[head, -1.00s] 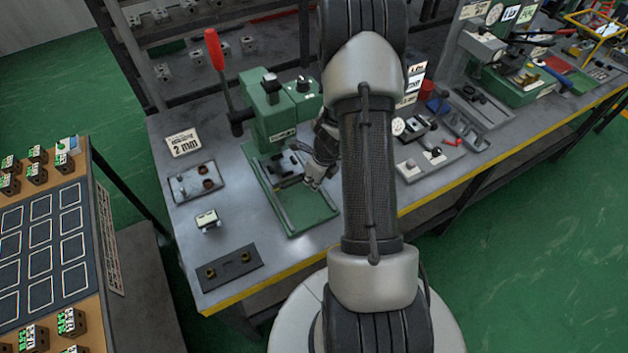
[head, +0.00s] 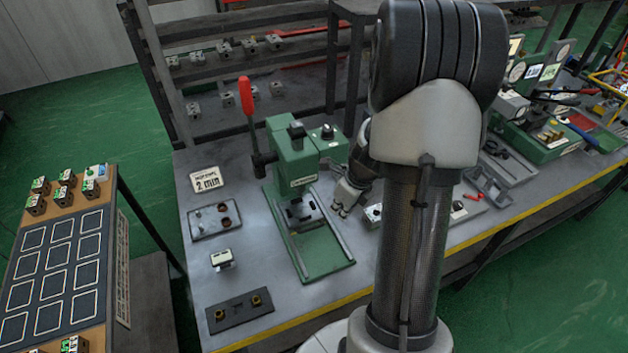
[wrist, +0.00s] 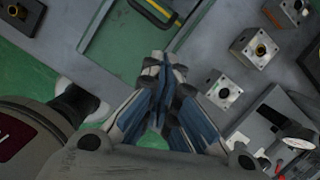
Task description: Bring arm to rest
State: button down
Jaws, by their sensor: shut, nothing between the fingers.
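My gripper (head: 345,207) is shut and empty in the head view, above the bench just right of the green press. My arm rises in front of the bench and hides part of it. In the wrist view my gripper (wrist: 165,62) points down with its fingers together, close to the edge of the green press base (wrist: 108,40). Nothing is between the fingers.
The green press (head: 298,165) with a red-handled lever (head: 246,95) stands on the grey bench (head: 255,275). A "2 mm" sign (head: 206,180), a small tray (head: 215,220) and a dark plate (head: 239,310) lie left of it. Metal blocks (wrist: 253,48) sit right of my gripper.

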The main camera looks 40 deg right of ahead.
jog(key=s+a+r+n+t, duration=0.1)
jog(key=s+a+r+n, duration=0.1)
jog(key=a+r+n, duration=1.5)
jog(key=s+a+r+n, duration=0.3)
jog(key=s+n, duration=0.3)
jog(key=n, duration=0.2)
jog(key=s+a+r+n, duration=0.3)
jog(key=s+a+n, duration=0.2)
jog(key=n, duration=0.4)
jog(key=shift+s+r+t, duration=0.25)
jog(key=shift+s+t, duration=0.15)
jog(key=shift+s, duration=0.3)
